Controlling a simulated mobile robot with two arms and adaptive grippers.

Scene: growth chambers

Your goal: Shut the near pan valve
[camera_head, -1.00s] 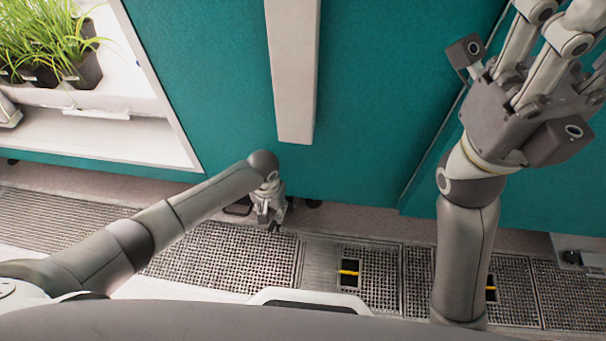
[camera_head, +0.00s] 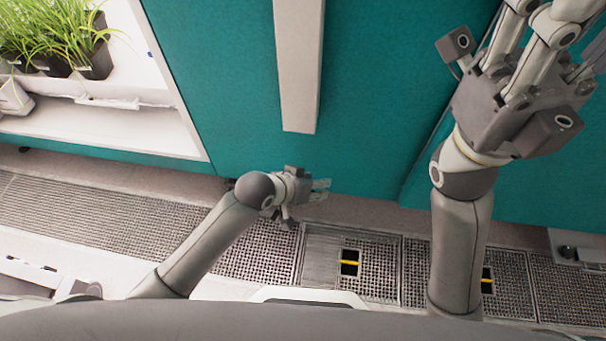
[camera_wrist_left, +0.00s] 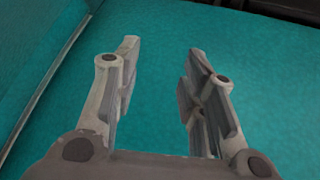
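Two yellow valve handles show in dark square openings in the floor grating: one handle (camera_head: 350,262) right of centre, the other handle (camera_head: 487,281) farther right, partly hidden by my right arm. Both lie crosswise in the picture; I cannot tell which is the near pan valve. My left gripper (camera_head: 320,190) is above and left of the first handle, apart from it, fingers pointing right. In the left wrist view this gripper (camera_wrist_left: 160,75) is open and empty, facing a teal surface. My right gripper (camera_head: 525,105) is raised at the upper right, its fingertips out of frame.
Teal chamber fronts (camera_head: 365,120) with a pale vertical bar (camera_head: 299,65) stand behind the grating (camera_head: 250,250). A white shelf (camera_head: 110,125) with potted grass (camera_head: 50,35) is at upper left. A grey fixture (camera_head: 575,249) sits at right.

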